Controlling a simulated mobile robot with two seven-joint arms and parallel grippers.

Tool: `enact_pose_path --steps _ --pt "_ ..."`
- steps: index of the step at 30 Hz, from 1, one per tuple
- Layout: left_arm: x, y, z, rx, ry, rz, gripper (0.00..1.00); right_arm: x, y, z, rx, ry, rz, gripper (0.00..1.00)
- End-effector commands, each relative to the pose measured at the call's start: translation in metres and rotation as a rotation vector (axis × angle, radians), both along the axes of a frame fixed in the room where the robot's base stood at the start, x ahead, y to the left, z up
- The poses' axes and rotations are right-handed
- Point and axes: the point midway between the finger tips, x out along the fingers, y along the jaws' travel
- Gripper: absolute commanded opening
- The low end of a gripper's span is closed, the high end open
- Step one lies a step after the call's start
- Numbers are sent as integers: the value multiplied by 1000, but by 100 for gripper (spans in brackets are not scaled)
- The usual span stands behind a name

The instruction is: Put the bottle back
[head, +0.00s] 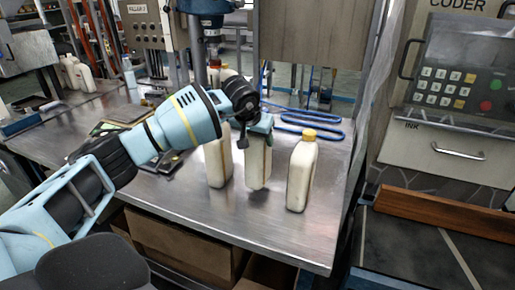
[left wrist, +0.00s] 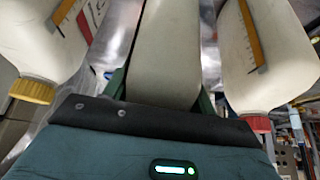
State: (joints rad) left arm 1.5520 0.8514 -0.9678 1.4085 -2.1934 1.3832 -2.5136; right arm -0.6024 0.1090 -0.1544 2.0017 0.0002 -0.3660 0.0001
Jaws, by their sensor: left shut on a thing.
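My left gripper (head: 260,127) is shut on the top of a cream-white bottle (head: 257,168), the middle of three on the metal table. The held bottle is upright; I cannot tell whether its base touches the table. In the left wrist view it shows as a pale body (left wrist: 165,50) between the green fingers, its cap hidden. A second white bottle (head: 218,165) stands just left of it, its cap hidden behind my gripper. A third bottle (head: 301,178) with an orange-yellow cap stands to the right, apart from it. My right gripper is not in view.
The metal table (head: 270,225) is clear in front of the bottles. Blue tubing (head: 310,128) lies behind them. Dark flat items lie left, beneath my arm. A coder panel (head: 455,85) stands at the right. More bottles (head: 78,75) stand at the far left.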

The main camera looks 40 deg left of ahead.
Motion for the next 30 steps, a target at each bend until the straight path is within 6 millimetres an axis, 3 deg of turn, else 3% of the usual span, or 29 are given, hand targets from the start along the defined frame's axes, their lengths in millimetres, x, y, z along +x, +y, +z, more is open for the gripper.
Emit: enact_pose_path --steps 10,22,23,27,30 --pt "1 0 -31 -2 -5 1 0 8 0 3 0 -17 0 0" --pt "1 0 -35 -1 -6 0 0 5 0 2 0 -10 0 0" --pt "0 0 -39 0 1 0 58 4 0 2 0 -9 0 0" --pt "0 0 -38 0 1 0 76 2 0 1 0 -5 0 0" --pt "0 0 -39 0 1 0 78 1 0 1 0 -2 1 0"
